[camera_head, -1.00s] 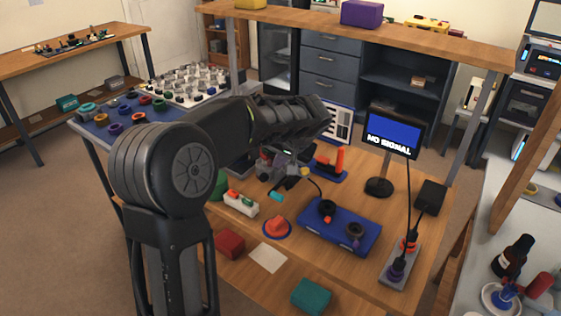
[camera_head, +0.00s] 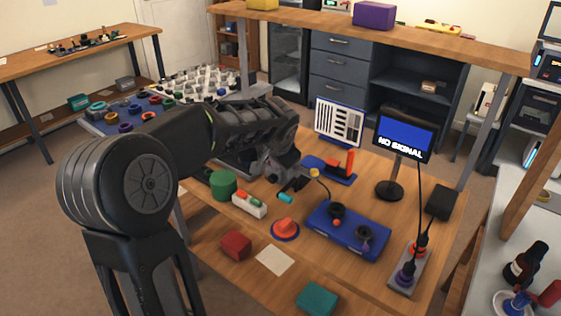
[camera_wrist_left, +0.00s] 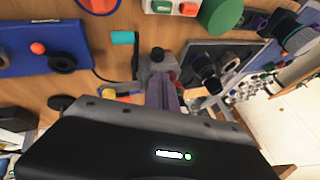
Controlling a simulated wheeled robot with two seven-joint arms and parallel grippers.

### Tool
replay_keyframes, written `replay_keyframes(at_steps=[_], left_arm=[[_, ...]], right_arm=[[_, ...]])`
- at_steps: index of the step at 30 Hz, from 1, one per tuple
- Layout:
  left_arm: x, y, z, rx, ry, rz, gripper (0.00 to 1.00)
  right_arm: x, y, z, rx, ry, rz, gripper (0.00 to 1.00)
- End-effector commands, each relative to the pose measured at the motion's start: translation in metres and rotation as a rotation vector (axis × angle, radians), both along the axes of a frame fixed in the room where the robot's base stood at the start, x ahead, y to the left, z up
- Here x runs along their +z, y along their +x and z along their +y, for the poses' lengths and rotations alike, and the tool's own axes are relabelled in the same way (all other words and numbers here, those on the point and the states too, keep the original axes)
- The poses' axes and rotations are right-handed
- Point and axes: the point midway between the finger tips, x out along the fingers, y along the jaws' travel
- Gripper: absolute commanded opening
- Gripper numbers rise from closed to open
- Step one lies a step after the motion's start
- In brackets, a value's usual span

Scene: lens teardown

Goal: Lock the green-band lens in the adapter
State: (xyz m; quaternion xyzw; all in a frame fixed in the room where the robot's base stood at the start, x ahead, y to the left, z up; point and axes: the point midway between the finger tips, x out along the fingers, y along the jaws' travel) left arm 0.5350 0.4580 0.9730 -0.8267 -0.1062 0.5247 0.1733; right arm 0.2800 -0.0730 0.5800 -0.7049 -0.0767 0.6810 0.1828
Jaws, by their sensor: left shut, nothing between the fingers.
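I cannot make out a green band on any lens, and I cannot tell for certain which part is the adapter. Black lens-like cylinders (camera_wrist_left: 207,72) lie over a dark panel in the left wrist view. A small grey fixture with a black knob (camera_wrist_left: 157,56) shows just beyond my left fingers. My left gripper (camera_head: 292,186) is shut and empty, low over the middle of the bench; its fingers also show in the left wrist view (camera_wrist_left: 161,92). The arm hides part of the bench behind it. My right gripper is not in view.
A blue box with dark round parts (camera_head: 348,232), an orange-topped disc (camera_head: 285,229), a white box with buttons (camera_head: 249,205) and a green cylinder (camera_head: 222,184) stand around the gripper. A monitor (camera_head: 403,137) reads NO SIGNAL. A cable runs near the gripper.

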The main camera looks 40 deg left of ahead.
Motion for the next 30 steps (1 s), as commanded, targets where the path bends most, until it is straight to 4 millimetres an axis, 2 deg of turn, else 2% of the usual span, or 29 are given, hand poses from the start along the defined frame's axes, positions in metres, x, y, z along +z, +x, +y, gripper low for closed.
replay_keyframes(at_steps=[11, 30], left_arm=[[0.001, -0.004, 0.010, -0.184, -0.002, -0.001, 0.00], [0.000, 0.002, 0.009, -0.185, 0.000, 0.000, 0.00]], right_arm=[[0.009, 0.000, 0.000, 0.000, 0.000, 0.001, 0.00], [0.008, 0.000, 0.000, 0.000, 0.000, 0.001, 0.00]])
